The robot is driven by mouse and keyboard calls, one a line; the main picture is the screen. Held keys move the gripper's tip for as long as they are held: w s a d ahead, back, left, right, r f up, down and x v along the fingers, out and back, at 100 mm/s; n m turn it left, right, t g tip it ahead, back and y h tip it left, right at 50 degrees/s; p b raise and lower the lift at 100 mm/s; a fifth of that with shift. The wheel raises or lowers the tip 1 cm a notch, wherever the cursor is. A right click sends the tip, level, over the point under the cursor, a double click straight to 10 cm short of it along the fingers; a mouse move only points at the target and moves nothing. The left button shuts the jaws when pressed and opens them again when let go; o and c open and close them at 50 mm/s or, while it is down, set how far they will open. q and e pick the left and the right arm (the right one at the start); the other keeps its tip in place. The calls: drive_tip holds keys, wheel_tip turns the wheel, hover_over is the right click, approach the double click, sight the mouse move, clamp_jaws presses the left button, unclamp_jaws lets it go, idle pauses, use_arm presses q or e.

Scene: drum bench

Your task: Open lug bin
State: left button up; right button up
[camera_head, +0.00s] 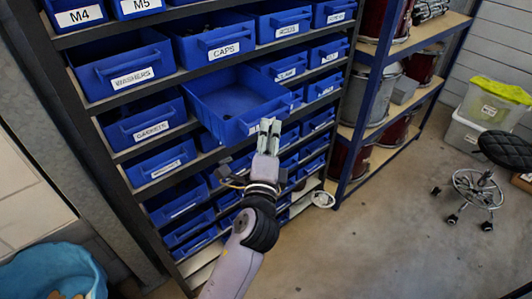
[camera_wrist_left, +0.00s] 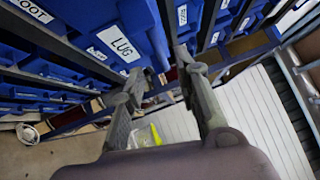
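The lug bin (camera_head: 232,98) is a blue open-topped drawer in the rack. In the head view it stands pulled well out past its neighbours, and its inside shows. Its white LUG label (camera_wrist_left: 119,43) reads clearly in the left wrist view; in the head view the label is mostly hidden. I cannot tell whether a finger touches the bin. My right gripper is in neither view.
Labelled blue bins such as WASHERS (camera_head: 125,70) and CAPS (camera_head: 215,43) fill the dark rack around it. A shelf unit with drums (camera_head: 372,100) stands to the right. A black stool (camera_head: 505,150) is farther right. The concrete floor (camera_head: 370,235) between is clear.

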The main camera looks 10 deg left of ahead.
use_arm(q)
drive_tip(key=s, duration=0.6)
drive_tip(key=shift+s+d+f, duration=0.35)
drive_tip(key=shift+d+f, duration=0.05)
drive_tip(key=shift+f, duration=0.1)
